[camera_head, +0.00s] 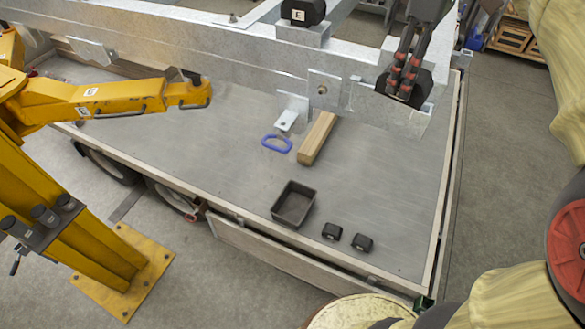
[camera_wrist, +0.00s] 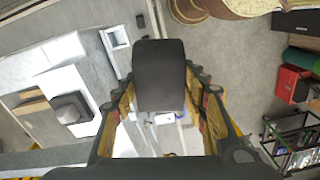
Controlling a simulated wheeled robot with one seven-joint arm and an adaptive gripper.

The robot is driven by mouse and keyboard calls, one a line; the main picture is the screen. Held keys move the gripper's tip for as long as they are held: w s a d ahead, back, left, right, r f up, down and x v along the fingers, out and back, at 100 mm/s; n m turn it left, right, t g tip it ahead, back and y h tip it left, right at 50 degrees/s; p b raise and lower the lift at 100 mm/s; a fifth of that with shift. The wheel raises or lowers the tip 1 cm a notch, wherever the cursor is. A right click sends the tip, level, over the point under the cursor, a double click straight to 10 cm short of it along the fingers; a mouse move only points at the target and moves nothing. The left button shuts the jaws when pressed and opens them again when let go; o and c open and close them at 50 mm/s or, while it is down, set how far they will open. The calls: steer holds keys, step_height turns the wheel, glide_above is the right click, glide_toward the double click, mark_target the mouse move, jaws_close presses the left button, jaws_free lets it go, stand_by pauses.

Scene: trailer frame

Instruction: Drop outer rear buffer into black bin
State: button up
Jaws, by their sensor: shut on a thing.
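My gripper (camera_head: 402,90) is at the right end of the metal trailer frame in the head view. In the wrist view its fingers are closed on both sides of a black block-shaped buffer (camera_wrist: 160,75). The same buffer (camera_head: 422,92) shows as a dark shape at the fingertips in the head view; I cannot tell whether it touches the frame. The black bin (camera_head: 275,211) is an open, small tray on the grey trailer deck, below and left of my gripper. It looks empty. Two black buffers (camera_head: 331,231) (camera_head: 362,242) lie on the deck right of the bin.
Another black buffer marked E (camera_head: 303,12) sits on the frame (camera_head: 230,50) at the top. A wooden block (camera_head: 317,138) and a blue ring-shaped handle (camera_head: 277,143) lie behind the bin. A yellow lifting arm (camera_head: 100,100) stands at left. The deck right of the wooden block is clear.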

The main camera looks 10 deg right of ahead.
steer(key=w+a+f+m, duration=0.3)
steer(key=f, duration=1.3)
steer(key=w+a+f+m, duration=0.3)
steer(key=f, duration=1.4)
steer(key=w+a+f+m, duration=0.2)
steer(key=w+a+f, duration=0.1)
steer(key=f, duration=1.3)
steer(key=shift+w+a+f+m, duration=0.15)
steer(key=shift+w+a+m, duration=0.15)
steer(key=shift+w+m, duration=0.15)
